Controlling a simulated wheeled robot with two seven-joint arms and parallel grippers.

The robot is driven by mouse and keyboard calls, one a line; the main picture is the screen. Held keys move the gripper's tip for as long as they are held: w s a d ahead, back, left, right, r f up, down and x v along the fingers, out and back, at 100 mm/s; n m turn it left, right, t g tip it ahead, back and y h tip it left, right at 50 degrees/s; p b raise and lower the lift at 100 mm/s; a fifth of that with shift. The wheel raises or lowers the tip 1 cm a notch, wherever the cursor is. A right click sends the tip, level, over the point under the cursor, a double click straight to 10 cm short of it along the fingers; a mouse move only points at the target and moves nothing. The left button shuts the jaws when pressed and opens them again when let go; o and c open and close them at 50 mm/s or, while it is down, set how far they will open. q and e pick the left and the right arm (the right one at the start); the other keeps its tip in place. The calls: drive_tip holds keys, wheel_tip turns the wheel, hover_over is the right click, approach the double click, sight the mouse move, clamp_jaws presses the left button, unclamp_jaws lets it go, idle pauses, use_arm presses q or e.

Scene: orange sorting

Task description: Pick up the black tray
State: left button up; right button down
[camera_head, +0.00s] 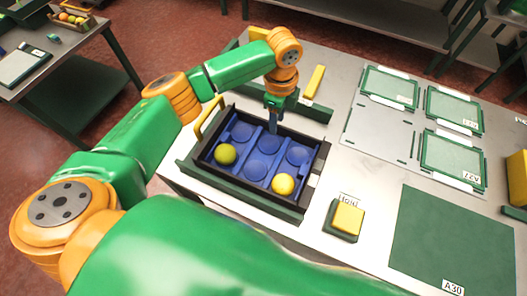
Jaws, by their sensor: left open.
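The black tray (317,163) sits on the table in the middle of the camera_head view, inside a green holder (228,186). It has a blue insert (258,169) with several round cups. A yellow-green ball (225,154) lies in a left cup and a yellow ball (284,184) in a front right cup. My left gripper (273,127) points down at the tray's far side, open, with its fingers over or near the far edge. I cannot tell whether it touches the tray. My right gripper is out of view.
To the right, several green frames (453,158) lie on a grey plate. A dark green mat (450,245) and a yellow block (348,219) on a small base are nearer. A yellow bar (315,82) lies behind the tray. A side table (60,60) stands far left.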

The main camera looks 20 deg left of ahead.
use_arm(q)
wheel_tip(320, 180, down, 3)
drive_tip(key=shift+a+r, duration=0.1)
drive_tip(key=shift+r, duration=0.05)
drive_tip(key=shift+w+f, duration=0.25)
drive_tip(key=shift+w, duration=0.15)
drive_tip(key=shift+s+r, duration=0.1)
drive_tip(key=shift+s, duration=0.05)
clamp_jaws()
idle(0.7)
